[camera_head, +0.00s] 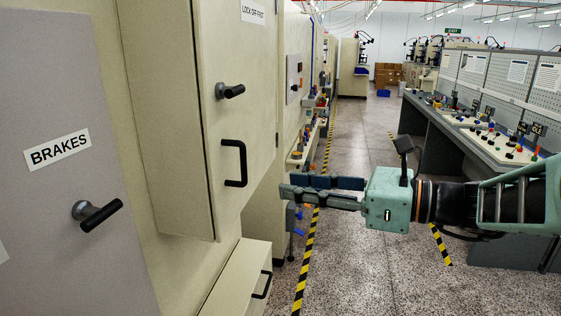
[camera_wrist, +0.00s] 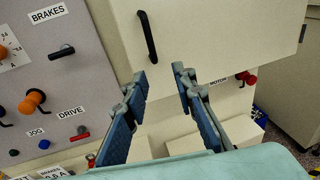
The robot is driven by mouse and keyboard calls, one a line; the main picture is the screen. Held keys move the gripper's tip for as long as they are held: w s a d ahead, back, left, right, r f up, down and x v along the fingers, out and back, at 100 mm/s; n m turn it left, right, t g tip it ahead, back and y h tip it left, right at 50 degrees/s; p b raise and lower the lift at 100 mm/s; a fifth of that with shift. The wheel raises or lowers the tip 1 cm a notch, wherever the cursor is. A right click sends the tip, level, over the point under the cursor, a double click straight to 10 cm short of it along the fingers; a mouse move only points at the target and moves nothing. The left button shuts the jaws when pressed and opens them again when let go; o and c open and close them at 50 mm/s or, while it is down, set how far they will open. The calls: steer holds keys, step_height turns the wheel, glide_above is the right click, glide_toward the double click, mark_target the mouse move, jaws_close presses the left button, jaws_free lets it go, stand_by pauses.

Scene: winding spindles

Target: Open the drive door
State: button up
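A beige cabinet door (camera_head: 238,125) labelled "LOCK OFF FIRST" stands left of centre in the head view and looks shut. It carries a black lever (camera_head: 230,91), lying about level, and below it a black D-shaped pull handle (camera_head: 236,163). A black handle (camera_wrist: 148,37) on a beige front shows at the top of the wrist view. My gripper (camera_head: 288,189) is to the right of the door, lower than the pull handle and apart from it. Its fingers (camera_wrist: 160,75) are spread and empty. A "DRIVE" label (camera_wrist: 72,112) sits above a red lever (camera_wrist: 80,133) on the grey panel.
The grey "BRAKES" panel (camera_head: 65,170) with its black lever (camera_head: 97,215) is at left. A low beige box (camera_head: 240,280) with a black handle juts out below the door. A control desk (camera_head: 490,135) stands right. The speckled floor between is open.

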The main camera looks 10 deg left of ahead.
mark_target(245, 182)
steer(key=shift+y, duration=0.6)
steer(key=a+r, duration=0.1)
steer(key=a, duration=0.2)
steer(key=w+a+r+p, duration=0.1)
steer(key=a, duration=0.3)
steer(key=w+a, duration=0.1)
steer(key=a, duration=0.2)
steer(key=shift+a+r+p, duration=0.3)
steer(key=shift+r, duration=0.1)
steer(key=shift+c, duration=0.4)
jaws_close()
